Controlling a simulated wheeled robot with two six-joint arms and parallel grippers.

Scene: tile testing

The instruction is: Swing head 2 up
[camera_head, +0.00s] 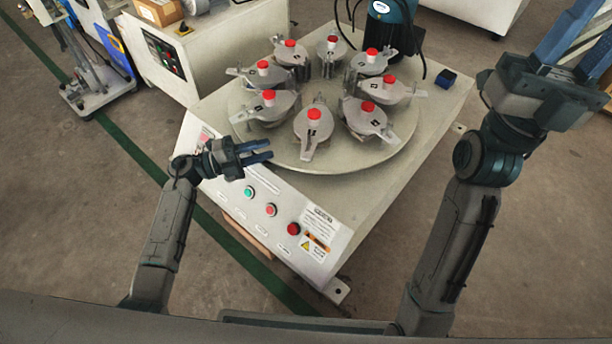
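Several grey heads with red knobs stand in a ring on a round turntable (330,165) on the test machine. One head (314,125) is at the front, with others at front left (268,106) and front right (367,118). The dark marks on the heads are too small to read, so I cannot tell which is head 2. My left gripper (262,151) is open and empty at the turntable's front left edge, in front of the front left head and apart from it. My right gripper (580,38) is raised at the upper right, open and empty, away from the heads.
The sloped control panel (262,205) with green and red buttons lies below my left gripper. A teal motor (390,25) and a small dark blue block (446,79) are behind and right of the ring. Another machine (215,45) stands at back left.

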